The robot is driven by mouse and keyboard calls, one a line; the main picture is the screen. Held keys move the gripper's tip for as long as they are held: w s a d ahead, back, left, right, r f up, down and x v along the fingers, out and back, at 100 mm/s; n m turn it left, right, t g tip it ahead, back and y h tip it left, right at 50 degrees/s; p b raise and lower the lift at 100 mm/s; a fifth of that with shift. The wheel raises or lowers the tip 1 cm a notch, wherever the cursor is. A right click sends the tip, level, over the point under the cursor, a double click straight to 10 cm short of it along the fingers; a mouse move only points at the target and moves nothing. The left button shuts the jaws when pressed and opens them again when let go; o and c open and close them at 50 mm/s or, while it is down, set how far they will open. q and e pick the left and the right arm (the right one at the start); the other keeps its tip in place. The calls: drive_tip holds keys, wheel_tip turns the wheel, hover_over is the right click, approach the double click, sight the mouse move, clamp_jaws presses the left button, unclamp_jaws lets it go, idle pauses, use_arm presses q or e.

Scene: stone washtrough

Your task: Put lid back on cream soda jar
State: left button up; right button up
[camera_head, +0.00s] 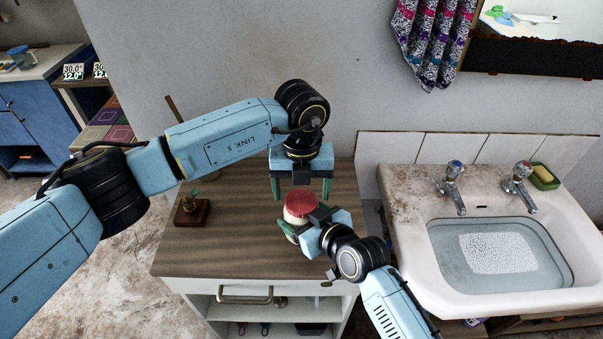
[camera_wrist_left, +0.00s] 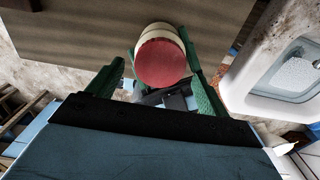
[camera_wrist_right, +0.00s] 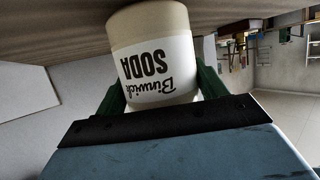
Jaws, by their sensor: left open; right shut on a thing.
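The cream soda jar (camera_head: 297,221) stands upright on the brown wooden top of a cabinet. My right gripper (camera_head: 303,224) is shut around the jar's body. My left gripper (camera_head: 302,189) is open and empty just behind and above the jar, fingers pointing down. In its wrist view the lid appears between the fingers.
A small wooden block with a green piece (camera_head: 192,210) stands at the cabinet top's left. A white sink (camera_head: 405,255) with two taps is on the right, with a green soap dish (camera_head: 543,178). The cabinet top's (camera_head: 235,255) front left is clear.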

use_arm(q)
drive_tip(key=shift+f, duration=1.15)
drive_tip(key=c, duration=1)
drive_tip(key=shift+m, duration=1.6)
drive_tip(key=o, duration=1.1)
drive_tip(key=shift+r, duration=0.1)
